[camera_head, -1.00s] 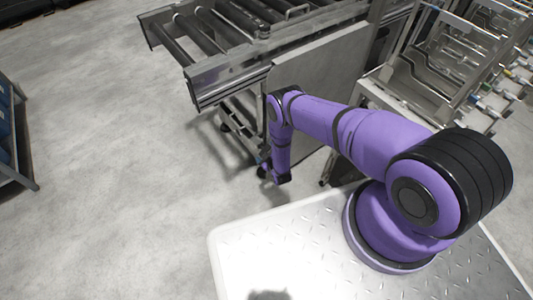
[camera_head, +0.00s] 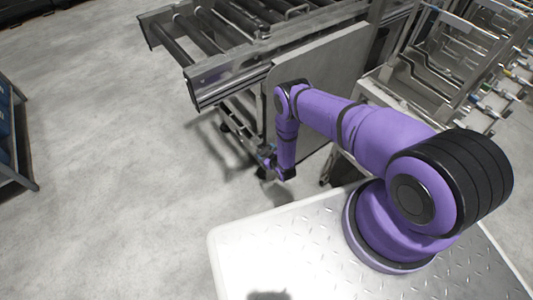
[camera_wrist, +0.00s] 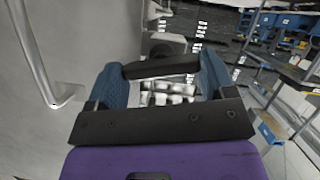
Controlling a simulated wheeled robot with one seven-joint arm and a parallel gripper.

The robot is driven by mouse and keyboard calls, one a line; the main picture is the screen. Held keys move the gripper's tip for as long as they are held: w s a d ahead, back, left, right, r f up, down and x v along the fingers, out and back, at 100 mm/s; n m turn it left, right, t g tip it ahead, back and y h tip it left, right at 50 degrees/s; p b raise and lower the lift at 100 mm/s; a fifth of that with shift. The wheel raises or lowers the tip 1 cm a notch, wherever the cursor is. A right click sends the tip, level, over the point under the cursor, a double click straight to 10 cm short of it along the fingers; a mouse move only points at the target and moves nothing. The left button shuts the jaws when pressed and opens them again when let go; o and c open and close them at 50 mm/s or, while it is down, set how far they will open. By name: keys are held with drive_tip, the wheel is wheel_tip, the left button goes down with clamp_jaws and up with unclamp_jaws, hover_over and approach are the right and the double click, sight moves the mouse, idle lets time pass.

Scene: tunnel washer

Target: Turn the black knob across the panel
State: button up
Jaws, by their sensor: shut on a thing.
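The black knob (camera_wrist: 161,67) shows in the wrist view as a dark bar spanning the gap between my two blue fingers. My gripper (camera_wrist: 163,74) is shut on it, with one finger at each end. A grey panel (camera_wrist: 90,30) fills the left of the wrist view. In the head view my gripper (camera_head: 270,162) hangs low beside the machine's upright grey plate, small and partly hidden by my wrist. I cannot make out the knob in the head view.
A bent metal tube (camera_wrist: 32,50) stands close on the left in the wrist view. A roller conveyor (camera_head: 225,75) is above my wrist in the head view. A metal rack (camera_head: 430,75) stands at right, and a shelf with blue contents (camera_head: 8,140) at far left. Floor at left is clear.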

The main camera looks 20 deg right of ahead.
drive_tip(key=shift+m+g+y, duration=0.3)
drive_tip(key=shift+m+y, duration=0.5)
drive_tip(key=shift+m, duration=0.3)
drive_tip(key=o, duration=0.9)
drive_tip(key=shift+d, duration=0.1)
drive_tip(key=v, duration=1)
drive_tip(key=shift+s+d+r, duration=0.1)
drive_tip(key=shift+s+r, duration=0.05)
drive_tip(key=shift+s, duration=0.2)
